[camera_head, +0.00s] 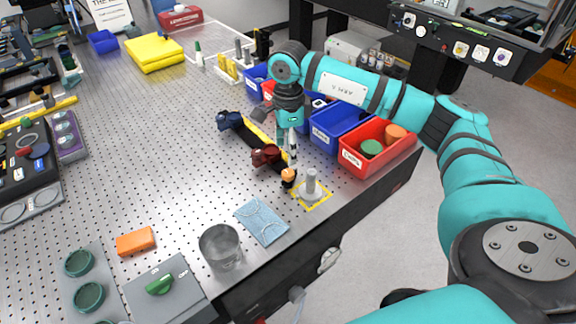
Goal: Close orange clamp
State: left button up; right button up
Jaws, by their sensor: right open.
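A small piece with an orange top (288,175), which looks like the orange clamp, stands at the near end of a black and yellow bar fixture (245,139). Whether it is open or closed is too small to tell. A dark red clamp-like piece (265,155) and a dark blue one (229,120) sit farther along the fixture. My right gripper (287,154) is open and points down just above and behind the orange piece, partly in front of the fixture. I cannot tell whether they touch. My left gripper is not in view.
A grey post on a yellow-marked square (312,188) stands close by. A red bin (377,148) and a blue bin (340,125) stand to the right. A metal cup (221,248), blue cloth (262,221) and orange block (136,241) lie nearer.

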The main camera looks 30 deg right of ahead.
aim_at(288, 172)
notch_tip(288, 172, down, 8)
jog(key=shift+f+p, duration=0.2)
jog(key=shift+p, duration=0.65)
jog(key=shift+a, duration=0.1)
grip_shut()
